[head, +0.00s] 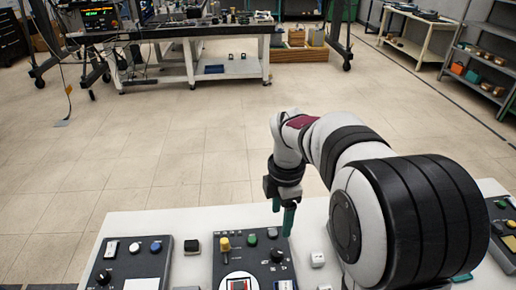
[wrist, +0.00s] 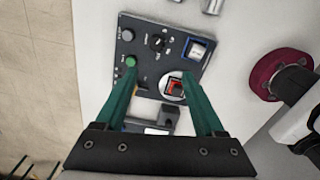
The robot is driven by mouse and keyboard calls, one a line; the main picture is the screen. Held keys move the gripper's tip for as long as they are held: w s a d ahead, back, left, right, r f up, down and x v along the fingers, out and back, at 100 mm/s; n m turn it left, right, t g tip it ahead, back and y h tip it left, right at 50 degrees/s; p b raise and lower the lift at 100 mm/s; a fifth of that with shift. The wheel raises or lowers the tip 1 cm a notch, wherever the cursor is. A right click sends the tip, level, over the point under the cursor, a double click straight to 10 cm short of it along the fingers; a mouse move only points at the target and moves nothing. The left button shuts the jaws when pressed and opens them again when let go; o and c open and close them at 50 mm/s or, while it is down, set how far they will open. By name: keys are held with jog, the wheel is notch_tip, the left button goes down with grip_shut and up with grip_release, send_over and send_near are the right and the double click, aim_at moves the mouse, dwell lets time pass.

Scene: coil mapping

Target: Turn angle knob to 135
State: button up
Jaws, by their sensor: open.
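The middle dark panel (head: 213,270) stands on the white table below my gripper. A black knob (head: 277,256) with small pale marks around it sits on its right side; it also shows in the wrist view (wrist: 157,42). Its labels are too small to read, so I cannot tell its angle or confirm that it is the angle knob. My gripper (head: 282,218) is open and empty, with two green fingers above the panel. In the wrist view the fingertips (wrist: 159,74) are spread, and the knob shows beyond and between them. Nothing is between the fingers.
Another panel (head: 130,262) lies to the left and one (head: 503,218) to the far right. Small white blocks stand beside the middle panel.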

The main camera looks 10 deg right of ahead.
aim_at(277, 252)
jog(key=shift+n, duration=0.6)
jog(key=f, duration=1.1)
jog(key=w+f, duration=0.1)
jog(key=f, duration=0.4)
jog(key=shift+d+f, duration=0.1)
jog(key=shift+f, duration=0.1)
grip_shut()
